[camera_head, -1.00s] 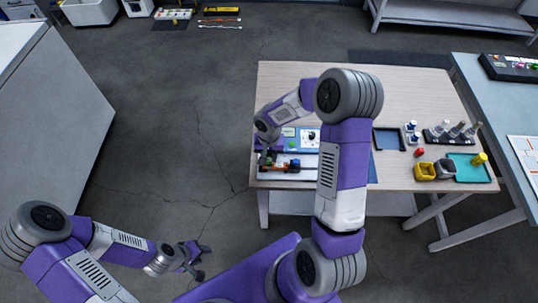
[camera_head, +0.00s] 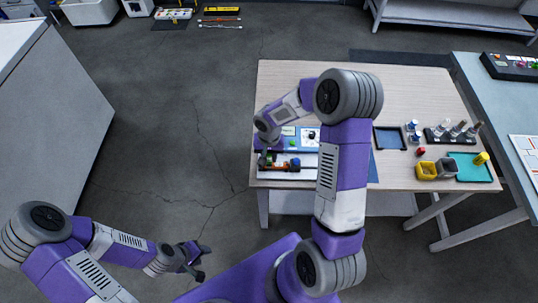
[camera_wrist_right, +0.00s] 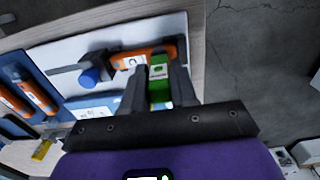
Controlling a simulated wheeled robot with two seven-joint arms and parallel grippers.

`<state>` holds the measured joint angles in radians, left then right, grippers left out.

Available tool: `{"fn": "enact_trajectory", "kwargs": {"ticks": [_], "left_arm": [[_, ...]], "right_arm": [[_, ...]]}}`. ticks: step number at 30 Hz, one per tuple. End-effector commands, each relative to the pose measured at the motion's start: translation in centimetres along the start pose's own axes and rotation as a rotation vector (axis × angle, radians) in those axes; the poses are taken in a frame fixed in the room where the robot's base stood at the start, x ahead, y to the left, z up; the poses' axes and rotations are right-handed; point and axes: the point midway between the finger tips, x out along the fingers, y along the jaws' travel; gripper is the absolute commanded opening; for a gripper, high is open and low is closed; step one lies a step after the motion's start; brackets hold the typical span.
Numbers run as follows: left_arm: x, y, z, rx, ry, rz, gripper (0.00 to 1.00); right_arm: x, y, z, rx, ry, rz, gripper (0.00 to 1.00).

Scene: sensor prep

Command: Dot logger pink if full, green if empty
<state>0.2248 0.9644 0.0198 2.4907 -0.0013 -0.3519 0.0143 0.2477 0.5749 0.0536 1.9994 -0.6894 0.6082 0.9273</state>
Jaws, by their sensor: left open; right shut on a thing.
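My right gripper (camera_wrist_right: 158,88) is shut on a green block (camera_wrist_right: 159,84) with a pale label, seen end-on between the fingers. In the head view the right gripper (camera_head: 264,158) is small and partly hidden at the table's left front. An orange piece (camera_wrist_right: 142,58) with a pale label lies beside the held block, over a white board (camera_wrist_right: 62,50). Whether they touch is unclear. A blue knob (camera_wrist_right: 91,77) on a grey bar is close to it. No pink or green dot can be made out. My left gripper (camera_head: 194,258) is open and empty, low over the floor.
The wooden table (camera_head: 400,90) is clear at the back. More orange labelled pieces (camera_wrist_right: 33,92) lie at left in the wrist view.

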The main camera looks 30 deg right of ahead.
Motion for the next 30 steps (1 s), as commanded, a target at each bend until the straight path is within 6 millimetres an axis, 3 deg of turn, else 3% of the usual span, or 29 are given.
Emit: {"fn": "enact_trajectory", "kwargs": {"ticks": [30], "left_arm": [[-0.09, 0.04, 0.00, 0.000, 0.000, 0.000, 0.43]], "right_arm": [[-0.28, -0.01, 0.00, 0.000, 0.000, 0.000, 0.08]]}}
